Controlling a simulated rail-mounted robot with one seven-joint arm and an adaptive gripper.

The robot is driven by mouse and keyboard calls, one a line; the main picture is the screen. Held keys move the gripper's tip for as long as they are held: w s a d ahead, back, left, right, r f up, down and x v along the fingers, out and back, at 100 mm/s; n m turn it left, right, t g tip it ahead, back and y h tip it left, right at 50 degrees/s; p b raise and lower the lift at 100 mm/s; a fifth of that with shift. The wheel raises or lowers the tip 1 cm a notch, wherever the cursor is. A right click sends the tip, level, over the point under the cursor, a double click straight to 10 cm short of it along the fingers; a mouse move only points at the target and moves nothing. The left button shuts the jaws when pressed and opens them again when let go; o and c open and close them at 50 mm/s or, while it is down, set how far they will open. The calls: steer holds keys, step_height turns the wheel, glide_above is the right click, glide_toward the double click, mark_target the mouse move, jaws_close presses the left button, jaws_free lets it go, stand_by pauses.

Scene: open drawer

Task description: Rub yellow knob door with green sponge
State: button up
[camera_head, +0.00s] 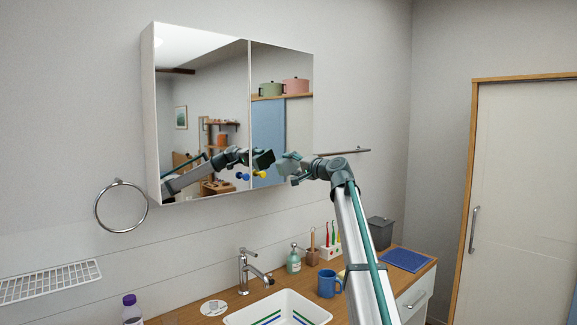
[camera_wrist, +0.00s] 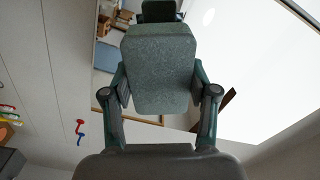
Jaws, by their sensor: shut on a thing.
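The mirrored cabinet hangs on the wall, and its right door (camera_head: 296,125) has a small yellow knob (camera_head: 260,174) near its lower left corner. The left door (camera_head: 195,100) has a blue knob (camera_head: 243,177) near its lower right corner. My gripper (camera_head: 287,166) is in front of the right door's lower part, to the right of the yellow knob. In the wrist view my gripper (camera_wrist: 160,90) is shut on the green sponge (camera_wrist: 158,65), one finger at each side. The sponge looks apart from the knob in the head view. The yellow knob cannot be made out in the wrist view.
Below is a counter with a sink (camera_head: 278,308), a faucet (camera_head: 244,270), a soap bottle (camera_head: 293,262), a blue mug (camera_head: 328,284) and a toothbrush holder (camera_head: 331,252). A towel bar (camera_head: 345,151) sticks out right of the cabinet; a towel ring (camera_head: 121,181) hangs left.

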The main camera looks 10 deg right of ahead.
steer(key=shift+v, duration=1.55)
